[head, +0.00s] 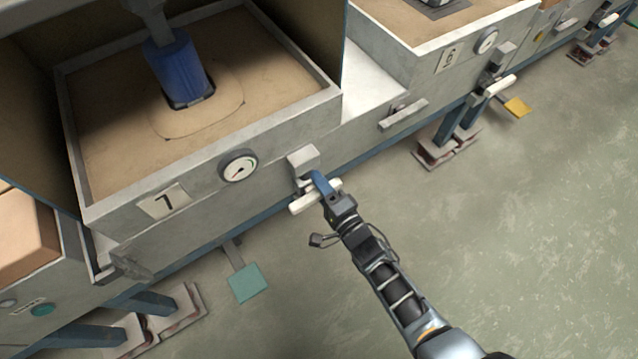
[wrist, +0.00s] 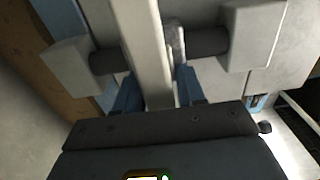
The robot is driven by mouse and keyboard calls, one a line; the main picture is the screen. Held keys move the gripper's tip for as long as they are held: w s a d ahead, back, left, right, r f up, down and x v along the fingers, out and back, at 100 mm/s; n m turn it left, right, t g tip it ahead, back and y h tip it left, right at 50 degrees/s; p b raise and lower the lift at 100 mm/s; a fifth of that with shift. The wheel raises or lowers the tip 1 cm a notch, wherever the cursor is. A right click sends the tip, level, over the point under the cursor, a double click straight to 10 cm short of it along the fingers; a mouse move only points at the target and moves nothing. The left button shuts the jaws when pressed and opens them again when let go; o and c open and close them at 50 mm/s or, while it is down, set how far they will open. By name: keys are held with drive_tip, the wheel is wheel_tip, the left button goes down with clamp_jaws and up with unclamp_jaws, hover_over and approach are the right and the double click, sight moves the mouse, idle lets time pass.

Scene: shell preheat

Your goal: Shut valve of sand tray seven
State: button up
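Sand tray seven (head: 200,205) is a grey metal box of sand with a "7" plate (head: 167,201) and a round dial gauge (head: 239,167) on its front. Its valve (head: 303,163) sits right of the gauge, with a white bar handle (head: 301,204) lying roughly along the tray's front. My gripper (head: 322,188) reaches it from the lower right. In the wrist view the pale handle (wrist: 150,60) runs between the two blue fingers (wrist: 157,90), which look closed against its sides. A dark rod (wrist: 207,41) crosses behind the handle. The fingertips are partly hidden.
A blue burner head (head: 179,68) stands in the tray's sand. A teal pedal (head: 245,283) sticks out below. Tray eight (head: 425,60), with its own white valve handle (head: 496,86) and yellow pedal (head: 516,107), stands to the right. The green floor (head: 530,220) is clear.

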drive_tip(key=shift+o, duration=1)
drive_tip(key=p+v, duration=0.2)
drive_tip(key=v, duration=0.6)
drive_tip(key=shift+p, duration=0.4)
drive_tip(key=shift+w, duration=0.1)
